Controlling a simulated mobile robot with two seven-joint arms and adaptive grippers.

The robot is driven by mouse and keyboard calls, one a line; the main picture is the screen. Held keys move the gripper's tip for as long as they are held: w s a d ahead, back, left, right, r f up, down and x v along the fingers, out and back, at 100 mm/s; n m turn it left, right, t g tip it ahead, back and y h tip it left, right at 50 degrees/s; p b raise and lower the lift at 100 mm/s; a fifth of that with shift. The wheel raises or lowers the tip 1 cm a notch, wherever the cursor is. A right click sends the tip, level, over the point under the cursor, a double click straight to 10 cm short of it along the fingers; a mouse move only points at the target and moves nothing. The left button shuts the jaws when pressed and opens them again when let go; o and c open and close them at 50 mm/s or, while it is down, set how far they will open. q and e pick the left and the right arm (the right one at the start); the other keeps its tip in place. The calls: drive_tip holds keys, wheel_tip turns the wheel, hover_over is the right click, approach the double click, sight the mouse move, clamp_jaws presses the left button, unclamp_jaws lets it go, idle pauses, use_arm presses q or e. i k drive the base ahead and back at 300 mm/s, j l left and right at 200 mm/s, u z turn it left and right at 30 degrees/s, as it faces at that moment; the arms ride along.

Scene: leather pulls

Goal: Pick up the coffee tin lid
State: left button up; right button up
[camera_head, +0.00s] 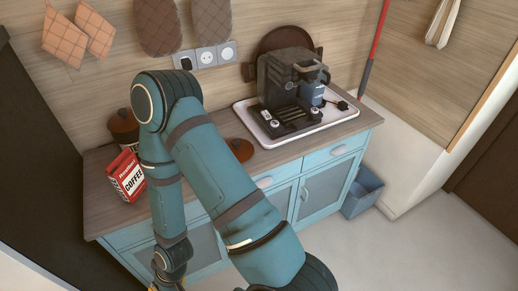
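A round orange-brown disc (240,149), which looks like the coffee tin lid, lies on the wooden counter right of my raised arm. The arm hides part of its left side. A brown tin (124,127) with a dark top stands at the back left of the counter, partly behind the arm. One teal arm of mine rises from the bottom edge, bends at the upper left and hangs down in front of the counter. Its wrist is at the bottom edge, and its fingers are out of the picture. My other gripper does not show.
A red and white coffee bag (127,176) stands at the counter's left front. A coffee machine (288,77) and a blue cup (312,93) stand on a white tray (340,116) at the right. Blue cabinets are below the counter, with a grey-blue bin (362,191) beside them.

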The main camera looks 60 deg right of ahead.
sight(244, 150)
drive_tip(key=z, duration=1.8)
drive_tip(key=i, duration=0.1)
